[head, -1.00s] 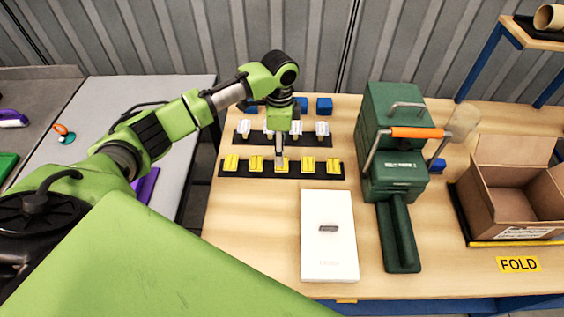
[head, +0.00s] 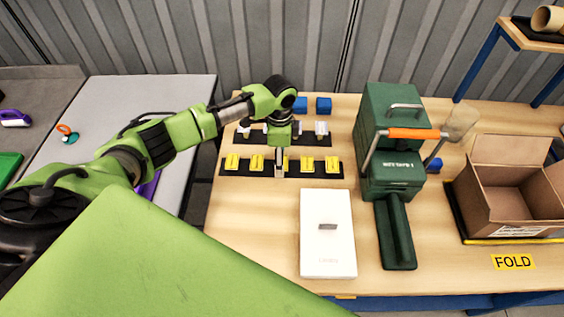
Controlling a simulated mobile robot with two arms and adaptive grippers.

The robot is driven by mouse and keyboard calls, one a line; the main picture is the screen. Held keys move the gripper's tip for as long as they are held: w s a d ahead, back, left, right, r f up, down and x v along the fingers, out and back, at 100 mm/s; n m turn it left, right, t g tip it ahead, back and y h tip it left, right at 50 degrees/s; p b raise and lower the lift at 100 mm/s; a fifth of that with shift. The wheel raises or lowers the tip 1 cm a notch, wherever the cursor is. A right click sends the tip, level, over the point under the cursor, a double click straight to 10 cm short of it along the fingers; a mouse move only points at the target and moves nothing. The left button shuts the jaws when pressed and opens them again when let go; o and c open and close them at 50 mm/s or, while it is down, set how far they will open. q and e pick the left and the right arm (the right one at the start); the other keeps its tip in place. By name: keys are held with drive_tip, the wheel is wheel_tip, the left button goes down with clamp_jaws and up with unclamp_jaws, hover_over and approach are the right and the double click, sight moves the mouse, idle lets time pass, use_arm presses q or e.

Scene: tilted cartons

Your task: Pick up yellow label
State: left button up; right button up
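A row of yellow labels lies on a black strip (head: 344,175) on the wooden table. Two stand left of my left gripper, a far-left label (head: 232,162) and a second label (head: 257,163). Two stand right of it, a fourth label (head: 307,165) and a far-right label (head: 333,166). My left gripper (head: 280,170) points down at the middle yellow label (head: 286,161), which is mostly hidden behind it. Whether it touches that label, and whether its fingers are open or shut, is too small to tell. My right gripper is not in view.
Behind is a black strip with white pieces (head: 320,130), then blue blocks (head: 323,104). A white box (head: 327,240) lies in front. A green machine with an orange handle (head: 412,133) stands right of it. An open carton (head: 500,195) is at the far right, near a FOLD sign (head: 513,262).

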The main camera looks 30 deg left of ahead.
use_arm(q)
drive_tip(key=shift+f, duration=0.15)
drive_tip(key=c, duration=0.8)
drive_tip(key=shift+o, duration=0.2)
